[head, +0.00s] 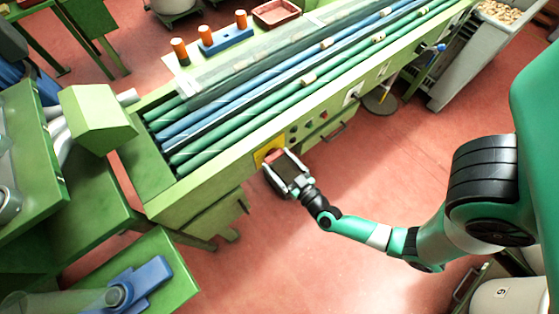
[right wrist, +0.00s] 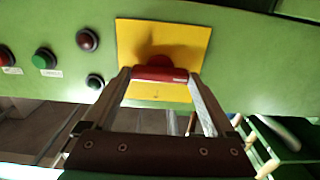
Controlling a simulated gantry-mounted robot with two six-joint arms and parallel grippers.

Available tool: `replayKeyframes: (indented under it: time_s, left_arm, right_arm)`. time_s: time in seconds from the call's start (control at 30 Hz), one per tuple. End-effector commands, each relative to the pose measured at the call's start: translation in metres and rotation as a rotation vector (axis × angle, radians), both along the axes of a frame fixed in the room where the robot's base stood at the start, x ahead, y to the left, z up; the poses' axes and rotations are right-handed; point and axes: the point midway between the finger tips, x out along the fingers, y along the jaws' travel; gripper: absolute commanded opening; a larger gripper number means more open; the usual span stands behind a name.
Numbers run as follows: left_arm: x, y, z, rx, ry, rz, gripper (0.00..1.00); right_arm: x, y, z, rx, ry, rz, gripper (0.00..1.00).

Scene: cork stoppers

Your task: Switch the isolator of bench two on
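The isolator is a yellow plate (right wrist: 205,45) on the green bench's front panel, with a round red hub and a red handle (right wrist: 160,74) lying level across it. In the head view the yellow plate (head: 268,150) shows partly behind my right gripper (head: 280,165). In the right wrist view my right gripper (right wrist: 160,76) has one finger at each end of the red handle, with no clear gap left between fingers and handle. My left gripper is not in view.
Green and red push buttons (right wrist: 45,58) sit left of the plate. The bench (head: 200,200) carries green and blue rails with corks. A green cabinet (head: 95,120) stands at the left. The red floor (head: 380,160) right of the bench is mostly clear.

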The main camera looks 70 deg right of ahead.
Motion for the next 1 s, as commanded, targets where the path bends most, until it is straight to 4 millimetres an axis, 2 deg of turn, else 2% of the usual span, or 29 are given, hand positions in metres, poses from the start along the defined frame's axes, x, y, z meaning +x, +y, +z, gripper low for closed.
replayKeyframes:
  time_s: [0.03, 0.1, 0.13, 0.57, 1.0]
  left_arm:
    - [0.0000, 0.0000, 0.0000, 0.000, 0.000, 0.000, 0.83]
    - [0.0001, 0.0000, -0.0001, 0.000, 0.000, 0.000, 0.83]
    - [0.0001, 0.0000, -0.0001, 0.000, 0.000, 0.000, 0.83]
    - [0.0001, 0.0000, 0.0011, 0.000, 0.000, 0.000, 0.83]
    - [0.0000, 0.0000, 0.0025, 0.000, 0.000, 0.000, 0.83]
  right_arm:
    - [-0.0001, 0.0001, -0.0001, 0.000, 0.000, 0.000, 0.50]
    - [-0.0001, 0.0001, -0.0001, 0.000, 0.000, 0.000, 0.37]
    - [-0.0002, 0.0001, -0.0001, 0.000, 0.000, 0.000, 0.34]
    - [-0.0002, 0.0003, -0.0001, 0.073, -0.049, 0.000, 0.34]
    - [-0.0001, 0.0003, -0.0007, 0.372, -0.252, 0.001, 0.34]
